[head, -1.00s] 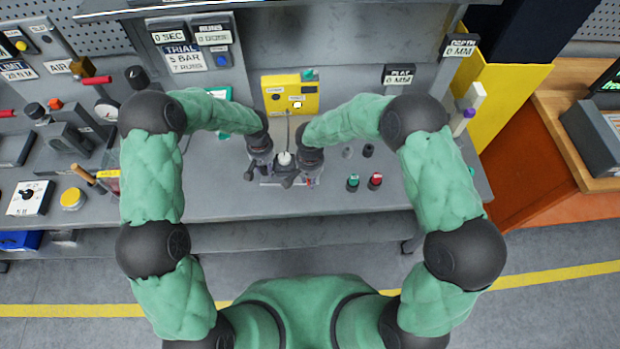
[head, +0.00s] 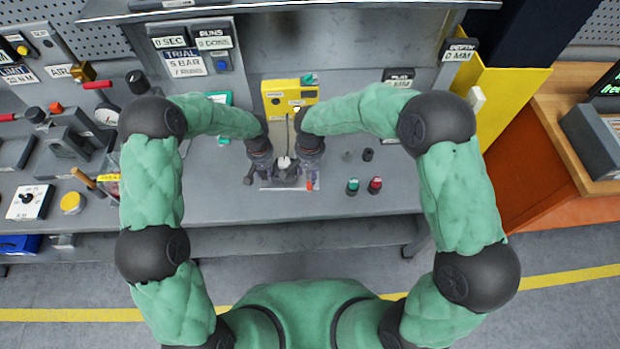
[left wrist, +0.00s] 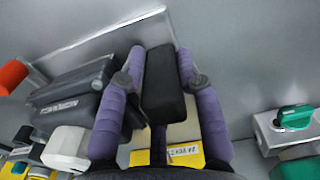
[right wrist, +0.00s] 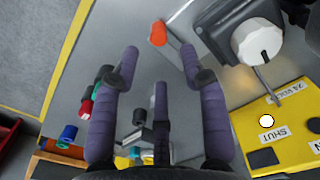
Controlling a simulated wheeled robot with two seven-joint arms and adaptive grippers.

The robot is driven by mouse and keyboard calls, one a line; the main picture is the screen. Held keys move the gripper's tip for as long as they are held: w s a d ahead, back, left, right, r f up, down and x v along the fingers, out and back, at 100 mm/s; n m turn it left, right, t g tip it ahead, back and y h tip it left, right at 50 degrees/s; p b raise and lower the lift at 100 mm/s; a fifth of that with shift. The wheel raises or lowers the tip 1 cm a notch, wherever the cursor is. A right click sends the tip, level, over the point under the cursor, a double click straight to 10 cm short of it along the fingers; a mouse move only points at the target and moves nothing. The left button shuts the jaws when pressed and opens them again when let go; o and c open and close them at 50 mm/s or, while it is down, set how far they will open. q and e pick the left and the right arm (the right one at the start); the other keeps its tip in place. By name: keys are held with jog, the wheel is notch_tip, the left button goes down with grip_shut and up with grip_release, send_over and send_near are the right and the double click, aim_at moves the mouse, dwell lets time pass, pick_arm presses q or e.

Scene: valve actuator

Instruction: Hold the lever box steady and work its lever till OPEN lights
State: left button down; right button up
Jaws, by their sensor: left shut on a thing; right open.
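The lever box (head: 286,174) is dark grey with a white knob on top and stands on the bench; it shows in the right wrist view (right wrist: 235,25) and left wrist view (left wrist: 72,108). My left gripper (head: 263,172) is shut on its black side grip (left wrist: 163,85). The lever's orange tip (right wrist: 158,33) is just ahead of my right gripper (right wrist: 160,62), which is open and apparently not touching it. The yellow indicator box (head: 290,97) is behind; in the right wrist view a white lamp (right wrist: 266,121) beside its SHUT label looks lit. The OPEN label is unclear.
A green-topped block (left wrist: 294,118) lies to the left of the yellow box in the head view. The bench front around the lever box is clear.

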aim_at(310, 185)
jog(key=shift+r, duration=2.25)
jog(key=f+n, duration=0.2)
jog(key=f, duration=0.2)
jog(key=f+n, duration=0.2)
jog(key=f, duration=0.2)
jog(key=f+n, duration=0.1)
jog(key=f, duration=0.3)
jog(key=shift+s+f+n, duration=0.1)
jog(key=shift+s+n, duration=0.15)
jog(key=shift+n, duration=0.15)
